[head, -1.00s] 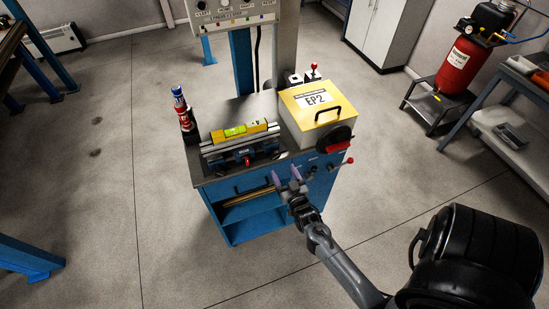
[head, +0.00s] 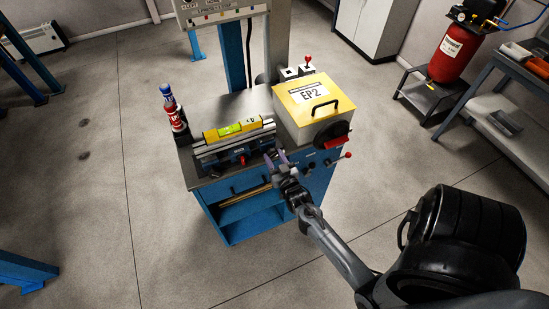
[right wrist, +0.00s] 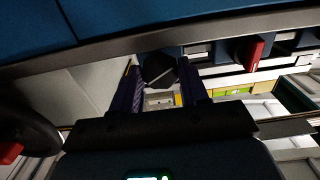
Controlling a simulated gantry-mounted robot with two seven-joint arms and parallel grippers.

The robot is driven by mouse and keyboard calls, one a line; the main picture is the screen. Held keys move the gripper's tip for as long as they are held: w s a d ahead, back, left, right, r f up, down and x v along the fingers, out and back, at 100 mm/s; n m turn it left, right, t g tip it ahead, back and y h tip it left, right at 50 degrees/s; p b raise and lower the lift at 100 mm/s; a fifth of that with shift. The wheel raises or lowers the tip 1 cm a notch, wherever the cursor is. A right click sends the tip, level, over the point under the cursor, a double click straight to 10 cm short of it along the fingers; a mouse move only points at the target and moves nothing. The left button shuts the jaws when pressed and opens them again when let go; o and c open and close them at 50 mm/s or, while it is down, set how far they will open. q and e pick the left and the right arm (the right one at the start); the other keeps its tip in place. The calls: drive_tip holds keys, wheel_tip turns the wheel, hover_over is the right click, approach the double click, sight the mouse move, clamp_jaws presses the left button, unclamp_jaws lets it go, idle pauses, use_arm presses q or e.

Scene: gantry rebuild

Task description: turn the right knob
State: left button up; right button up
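A black faceted knob (right wrist: 158,69) is on the front of the instrument on the blue cabinet, right of a red knob (head: 243,160) in the head view. The red knob also shows in the right wrist view (right wrist: 252,53). My right gripper (head: 276,157) is at the right end of this front. Its two purple fingers stand apart on either side of the black knob in the right wrist view (right wrist: 158,78). I cannot tell whether they touch it. In the head view the gripper hides the black knob. My left gripper is out of view.
A yellow-lidded EP2 box (head: 312,100) stands at the right, with a black wheel (head: 332,135) and a red-ball lever (head: 347,156) close to my right gripper. A yellow level (head: 233,130) lies on the instrument. Red and blue cans (head: 174,112) stand at the left. The floor in front is clear.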

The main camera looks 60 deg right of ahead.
drive_tip(key=c, duration=0.4)
drive_tip(key=shift+r+m+p, duration=0.1)
drive_tip(key=shift+m+p, duration=0.2)
drive_tip(key=shift+m, duration=1.1)
drive_tip(key=o, duration=1.1)
drive_tip(key=shift+c, duration=0.2)
drive_tip(key=shift+p, duration=0.3)
